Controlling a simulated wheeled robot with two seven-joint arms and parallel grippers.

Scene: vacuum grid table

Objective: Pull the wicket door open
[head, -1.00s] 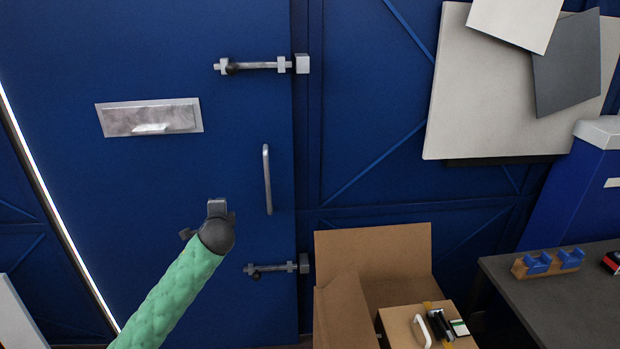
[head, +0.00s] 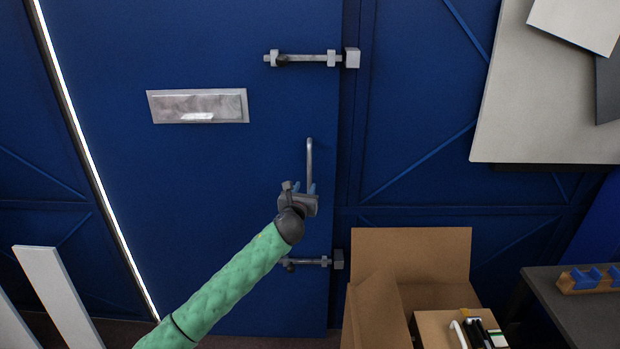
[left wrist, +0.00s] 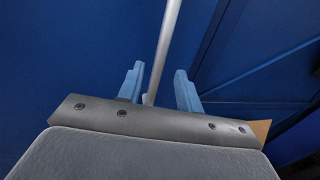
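The blue wicket door (head: 210,180) fills the middle of the head view and looks closed, with a bright strip of light along its left edge. A grey vertical bar handle (head: 309,160) is near its right edge. My left gripper (head: 311,188) is at the handle's lower part, partly hiding it. In the left wrist view the two blue fingers (left wrist: 157,85) are apart, with the handle bar (left wrist: 166,45) showing between them. An upper bolt (head: 305,59) and a lower bolt (head: 308,262) sit at the door's right edge; the lower one is partly covered by my arm. My right gripper is out of view.
A metal letter plate (head: 198,106) is on the door. An open cardboard box (head: 415,255) stands right of the door. A dark table (head: 585,315) is at the lower right. White boards (head: 55,290) lean at the lower left.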

